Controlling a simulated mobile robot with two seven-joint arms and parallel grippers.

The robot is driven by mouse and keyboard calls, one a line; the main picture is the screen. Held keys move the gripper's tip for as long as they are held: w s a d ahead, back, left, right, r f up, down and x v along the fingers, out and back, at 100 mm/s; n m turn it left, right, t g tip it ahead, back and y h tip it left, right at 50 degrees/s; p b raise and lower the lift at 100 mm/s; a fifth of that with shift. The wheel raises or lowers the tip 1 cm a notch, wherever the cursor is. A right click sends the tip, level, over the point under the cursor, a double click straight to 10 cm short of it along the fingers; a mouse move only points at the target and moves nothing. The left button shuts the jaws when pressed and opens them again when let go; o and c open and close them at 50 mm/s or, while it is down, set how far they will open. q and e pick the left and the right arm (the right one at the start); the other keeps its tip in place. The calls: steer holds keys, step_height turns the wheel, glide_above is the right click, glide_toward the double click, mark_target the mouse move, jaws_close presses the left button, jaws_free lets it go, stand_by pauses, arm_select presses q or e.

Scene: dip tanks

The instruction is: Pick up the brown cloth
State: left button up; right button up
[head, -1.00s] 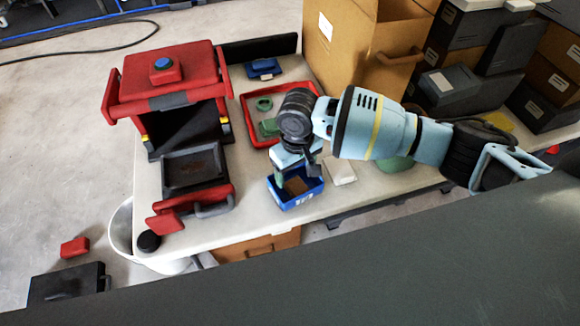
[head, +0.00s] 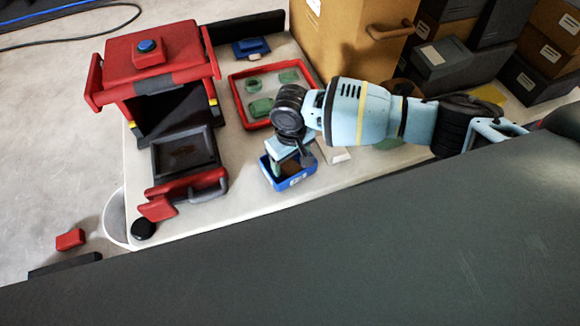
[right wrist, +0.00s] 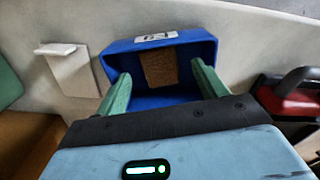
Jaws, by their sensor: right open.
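The brown cloth (right wrist: 160,68) lies inside a small blue bin (right wrist: 199,46) with a white label, in the right wrist view. In the head view the blue bin (head: 300,181) stands near the table's front edge, and the cloth is mostly hidden by my gripper. My right gripper (right wrist: 160,88) is open, its two green fingers spread at the near side of the bin, one on each side of the cloth. In the head view my right gripper (head: 288,162) is over the bin. I cannot tell how deep the fingertips reach. My left gripper does not show.
A red press-like machine (head: 150,60) with a dark tray (head: 185,152) stands at the left of the table. A red-rimmed tray (head: 240,106) with green pieces lies behind the bin. A white block (right wrist: 70,70) is beside the bin. A large cardboard box (head: 345,45) stands behind.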

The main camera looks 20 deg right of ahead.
mark_target(290, 166)
step_height(290, 166, down, 2)
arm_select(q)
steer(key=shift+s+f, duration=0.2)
